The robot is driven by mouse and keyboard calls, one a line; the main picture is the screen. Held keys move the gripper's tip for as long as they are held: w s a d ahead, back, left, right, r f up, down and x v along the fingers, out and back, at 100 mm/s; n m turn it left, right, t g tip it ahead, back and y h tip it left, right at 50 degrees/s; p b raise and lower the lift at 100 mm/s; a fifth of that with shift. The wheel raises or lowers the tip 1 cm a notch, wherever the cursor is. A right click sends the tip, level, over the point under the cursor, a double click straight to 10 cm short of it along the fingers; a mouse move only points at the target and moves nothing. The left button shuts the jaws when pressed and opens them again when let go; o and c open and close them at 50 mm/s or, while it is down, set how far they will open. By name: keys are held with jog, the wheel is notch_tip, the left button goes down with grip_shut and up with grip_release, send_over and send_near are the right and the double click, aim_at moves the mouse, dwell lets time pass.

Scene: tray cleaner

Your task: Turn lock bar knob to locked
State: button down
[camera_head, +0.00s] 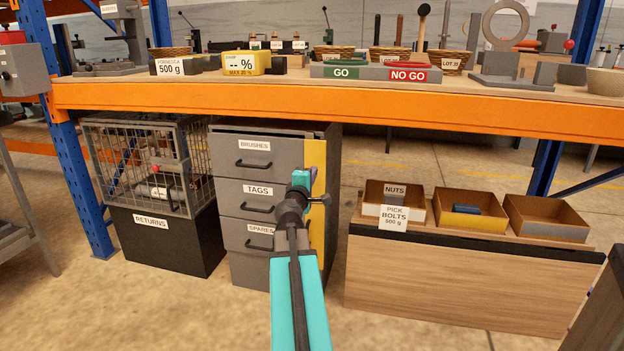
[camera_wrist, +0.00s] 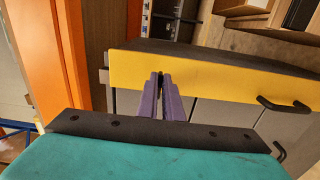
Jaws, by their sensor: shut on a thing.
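The yellow lock bar (camera_head: 316,241) runs upright down the right side of the grey drawer cabinet (camera_head: 240,199). In the wrist view the yellow lock bar (camera_wrist: 215,77) crosses the picture sideways. My gripper (camera_head: 314,174) is in front of the bar at about mid height. In the wrist view the purple fingers of my gripper (camera_wrist: 160,76) are close together, with their tips at the bar. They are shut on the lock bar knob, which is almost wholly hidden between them. I cannot see which way the knob is turned.
An orange-edged shelf (camera_head: 330,112) with labelled items runs above the cabinet. A wire cage on a black returns bin (camera_head: 165,243) stands to the left. A wooden bench (camera_head: 460,280) with open boxes stands to the right. Bare floor lies in front.

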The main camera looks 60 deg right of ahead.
dwell(0.3)
jog(key=c, duration=1.9)
grip_release()
jog(key=shift+a, duration=0.15)
